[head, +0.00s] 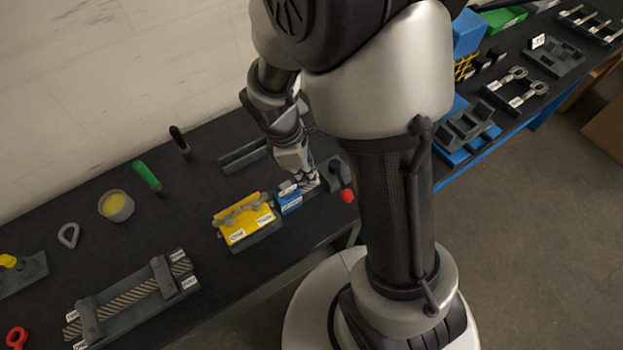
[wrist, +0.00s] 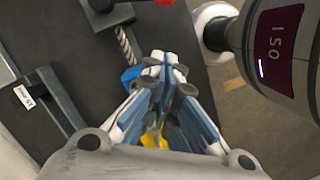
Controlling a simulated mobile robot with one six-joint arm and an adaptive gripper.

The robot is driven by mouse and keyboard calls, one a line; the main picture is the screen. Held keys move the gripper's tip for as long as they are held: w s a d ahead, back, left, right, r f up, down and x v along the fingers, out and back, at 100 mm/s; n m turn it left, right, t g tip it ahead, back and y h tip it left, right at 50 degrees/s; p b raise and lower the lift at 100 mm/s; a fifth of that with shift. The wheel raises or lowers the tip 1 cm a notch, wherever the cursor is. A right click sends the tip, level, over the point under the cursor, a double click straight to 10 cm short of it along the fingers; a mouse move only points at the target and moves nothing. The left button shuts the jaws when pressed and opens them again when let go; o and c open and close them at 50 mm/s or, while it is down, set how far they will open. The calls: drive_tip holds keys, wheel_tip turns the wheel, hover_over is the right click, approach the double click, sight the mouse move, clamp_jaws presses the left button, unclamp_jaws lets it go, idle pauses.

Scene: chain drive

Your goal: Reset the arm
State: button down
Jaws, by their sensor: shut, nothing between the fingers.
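My gripper (head: 309,181) is at the right part of the dark bench, low over a blue block (head: 289,201) beside a yellow block with labels (head: 243,218). In the wrist view my gripper (wrist: 160,65) points at the bench with its fingertips together and nothing visible between them. Parts of the blue block (wrist: 130,77) and the yellow block (wrist: 153,138) show around the fingers. I cannot tell whether the fingertips touch anything. My arm hides part of the bench behind it.
A red-knobbed lever (head: 346,195) stands just right of my gripper. A rope fixture (head: 130,297), a cup with yellow contents (head: 116,206) and a green-handled tool (head: 147,175) are to the left. A dark channel (head: 243,157) lies behind. Blue and green bins (head: 468,35) stand at the back right.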

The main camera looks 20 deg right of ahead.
drive_tip(key=shift+r, duration=0.45)
drive_tip(key=s+a+r+m+t+y+b, duration=0.1)
drive_tip(key=s+r+m+t+b, duration=0.4)
drive_tip(key=s+r+m, duration=0.7)
drive_tip(key=shift+s+a+r+m+t+y+b, duration=0.35)
drive_tip(key=shift+r+m+y+b, duration=0.35)
drive_tip(key=shift+b, duration=0.3)
